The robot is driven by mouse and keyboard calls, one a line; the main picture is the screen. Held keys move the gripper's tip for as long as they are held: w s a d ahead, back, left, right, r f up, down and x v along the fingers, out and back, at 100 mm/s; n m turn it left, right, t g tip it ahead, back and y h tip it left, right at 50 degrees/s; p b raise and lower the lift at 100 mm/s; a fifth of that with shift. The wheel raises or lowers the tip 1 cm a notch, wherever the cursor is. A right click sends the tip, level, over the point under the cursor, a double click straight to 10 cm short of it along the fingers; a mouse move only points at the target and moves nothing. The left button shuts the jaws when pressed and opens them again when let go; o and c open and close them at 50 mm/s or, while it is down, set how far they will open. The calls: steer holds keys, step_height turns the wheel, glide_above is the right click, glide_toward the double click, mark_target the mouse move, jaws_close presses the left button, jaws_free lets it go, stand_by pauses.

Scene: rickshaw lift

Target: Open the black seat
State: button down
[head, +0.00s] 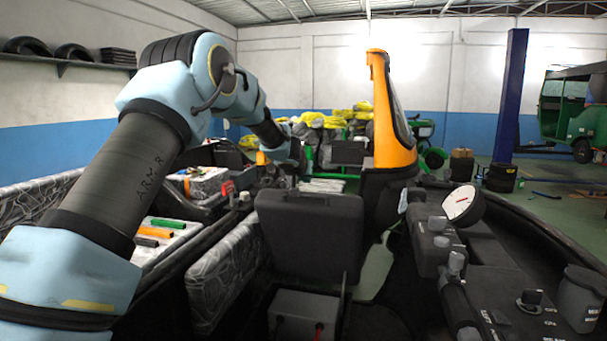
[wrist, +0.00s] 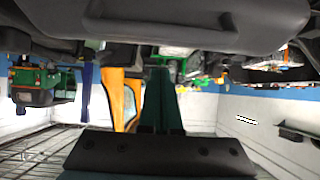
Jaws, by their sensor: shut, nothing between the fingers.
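The black seat (head: 310,235) is a dark padded panel in the middle of the head view, standing steeply upright, with a handle strip on its top edge. A grey box (head: 303,312) shows below it. In the wrist view, which is upside down, a dark panel with a handle bar, apparently the seat (wrist: 215,18), fills the top. My gripper (wrist: 163,72) shows there as two dark green fingers, shut and empty, close to the panel's edge; contact cannot be told. In the head view my arm reaches behind the seat's top edge, and the fingertips are hard to make out.
An orange-and-black column (head: 392,120) stands just right of the seat. A console with knobs and a dial (head: 460,203) is at right. Left are a patterned side panel (head: 225,275) and a tray with coloured blocks (head: 160,235). Farther back is a blue post (head: 510,95).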

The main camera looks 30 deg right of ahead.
mark_target(303, 195)
steer(key=shift+s+a+f+b, duration=0.3)
steer(key=shift+f+b, duration=0.15)
steer(key=shift+b, duration=0.05)
steer(key=shift+s+a+f+b, duration=0.35)
steer(key=shift+f+b, duration=0.15)
steer(key=shift+b, duration=0.45)
steer(key=shift+s+a+f+b, duration=0.15)
steer(key=shift+s+a+b, duration=0.3)
steer(key=shift+b, duration=0.3)
steer(key=s+a+f+t+h+b, duration=0.1)
steer(key=s+a+f+b, duration=0.5)
steer(key=b, duration=1.9)
steer(key=shift+s+a+f+t+h+b, duration=0.25)
steer(key=shift+s+a+t, duration=0.2)
steer(key=shift+s, duration=0.35)
steer(key=shift+r, duration=0.25)
